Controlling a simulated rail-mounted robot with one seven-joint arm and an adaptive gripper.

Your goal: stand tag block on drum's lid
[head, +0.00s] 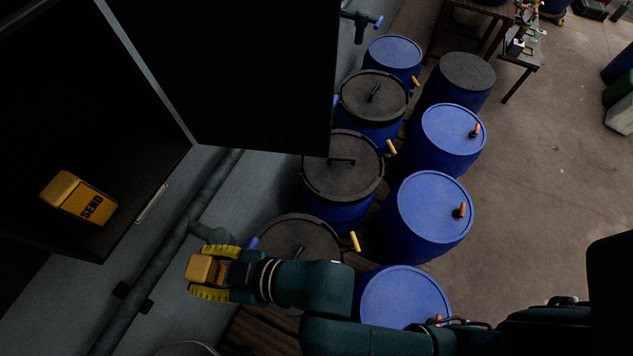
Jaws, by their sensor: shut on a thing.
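My gripper (208,273) is shut on a small orange-yellow block (204,268) at the lower left of the head view. Its yellow fingers lie on either side of the block, and any marking on it is too small to read. A second orange-yellow tag block (80,200), marked SEND, rests on a dark surface inside the open cabinet at the left. Blue drums stand in two rows right of my gripper. A black-lidded drum (285,237) is nearest the held block, partly hidden by my arm. Which drum the task means is not shown.
Other drums have black lids (342,165) with handles on top, or blue lids (438,206) with orange plugs. A dark cabinet door (240,75) hangs at upper left. A pipe (170,270) runs along the grey wall.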

